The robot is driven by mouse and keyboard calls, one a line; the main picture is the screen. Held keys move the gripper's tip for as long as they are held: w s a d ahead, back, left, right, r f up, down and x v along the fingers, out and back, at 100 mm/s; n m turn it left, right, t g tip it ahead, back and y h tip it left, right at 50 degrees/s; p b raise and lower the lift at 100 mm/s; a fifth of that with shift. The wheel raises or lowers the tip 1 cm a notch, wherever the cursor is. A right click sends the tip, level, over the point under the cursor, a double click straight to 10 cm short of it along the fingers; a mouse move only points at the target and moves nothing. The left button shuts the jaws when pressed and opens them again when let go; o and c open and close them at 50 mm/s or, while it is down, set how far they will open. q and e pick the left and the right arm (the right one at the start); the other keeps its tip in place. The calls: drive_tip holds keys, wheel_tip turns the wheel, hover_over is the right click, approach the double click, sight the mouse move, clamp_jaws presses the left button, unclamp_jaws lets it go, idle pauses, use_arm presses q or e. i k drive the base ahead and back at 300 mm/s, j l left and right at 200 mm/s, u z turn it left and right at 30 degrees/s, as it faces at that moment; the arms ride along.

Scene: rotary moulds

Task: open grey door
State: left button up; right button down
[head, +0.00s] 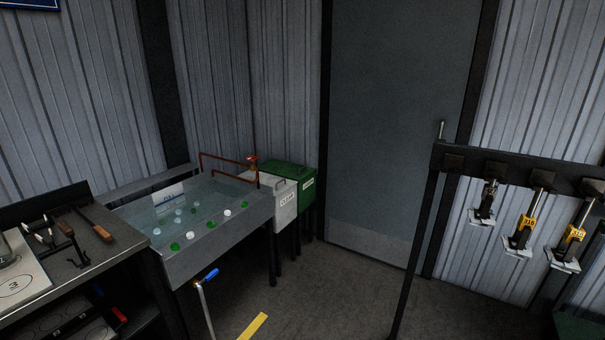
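The grey door (385,110) stands at the back, right of centre in the head view. It looks shut in its dark frame, with a paler plate along its bottom. A small upright metal handle (441,130) shows near its right edge, just above the end of a dark rack. The rack's post crosses in front of the door's lower right part. Neither of my grippers is in the head view.
The dark rack (520,168) with hanging tools stands at the right. A water-filled metal sink (215,238), a white bin (285,205) and a green bin (290,174) stand left of the door. A workbench (85,246) is at the left. Bare floor (345,295) lies before the door.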

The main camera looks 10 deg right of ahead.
sight(400, 69)
drive_tip(key=i+j+z, duration=0.1)
drive_tip(key=i, duration=0.35)
drive_tip(key=i+j, duration=0.1)
drive_tip(key=i, duration=0.35)
drive_tip(key=i+j+z, duration=0.15)
drive_tip(key=i, duration=0.3)
drive_tip(key=i+j, duration=0.1)
drive_tip(key=i, duration=0.35)
drive_tip(key=i+l+z, duration=0.25)
drive_tip(key=i+z, duration=0.15)
drive_tip(key=i, duration=0.25)
drive_tip(key=i+l+z, duration=0.1)
drive_tip(key=i+z, duration=0.25)
drive_tip(key=i, duration=0.3)
drive_tip(key=i+j+z, duration=0.15)
drive_tip(key=i+z, duration=0.25)
drive_tip(key=i, duration=0.25)
